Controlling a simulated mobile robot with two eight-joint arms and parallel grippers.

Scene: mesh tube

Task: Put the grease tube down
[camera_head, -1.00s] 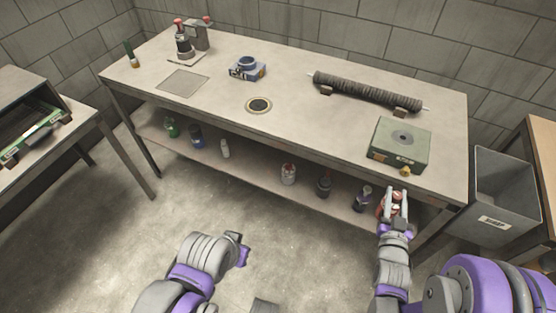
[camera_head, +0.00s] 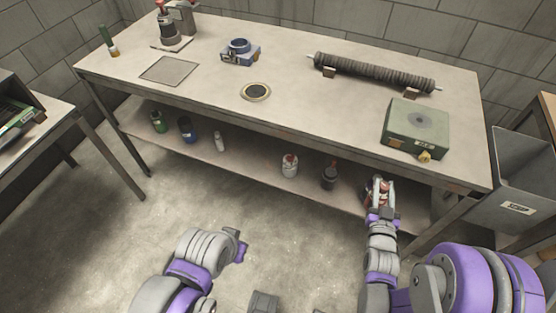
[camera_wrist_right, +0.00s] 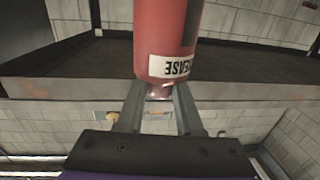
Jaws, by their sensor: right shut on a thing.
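The grease tube (camera_wrist_right: 172,42) is red with a white label reading GREASE, upside down in the right wrist view. My right gripper (camera_wrist_right: 160,98) is shut on its narrow neck end. In the head view the right gripper (camera_head: 380,190) is at the right part of the bench's lower shelf (camera_head: 255,165), with the red tube partly hidden between its fingers. Whether the tube touches the shelf I cannot tell. My left gripper (camera_head: 238,247) is low over the floor, away from the bench; its fingers are too small to read.
On the shelf stand a white-and-red bottle (camera_head: 289,166), a dark bottle (camera_head: 329,177) and several others farther left. The bench top (camera_head: 310,110) above carries a green box (camera_head: 415,128) near its front right edge. A grey bin (camera_head: 522,180) stands right of the bench.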

